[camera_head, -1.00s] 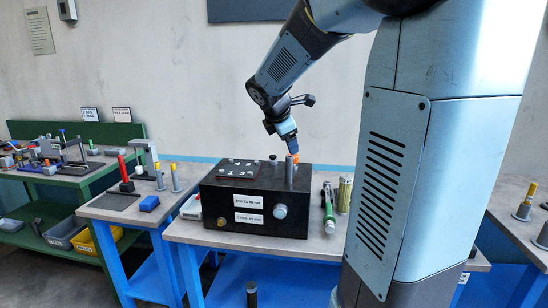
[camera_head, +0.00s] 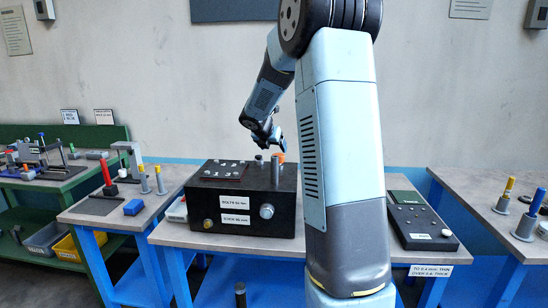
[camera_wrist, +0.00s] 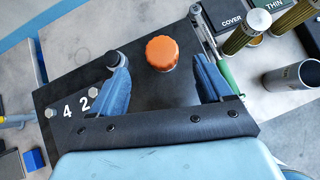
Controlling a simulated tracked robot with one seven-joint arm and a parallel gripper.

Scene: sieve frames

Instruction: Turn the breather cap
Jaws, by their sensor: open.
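The breather cap is an orange, ridged round cap (camera_wrist: 162,52) on top of a black box. In the wrist view it lies ahead of my open gripper (camera_wrist: 162,68), between the lines of the two blue fingers, with nothing gripped. The fingers stand apart on its left and right; I cannot tell their height above it.
A dark knob (camera_wrist: 112,60) stands close by the left finger, with numbered bolts (camera_wrist: 94,90) beyond it. A grey cylinder (camera_wrist: 309,72) and brass-coloured cylinders stand right of the box. A dark panel (camera_head: 418,220) lies on the bench at the right.

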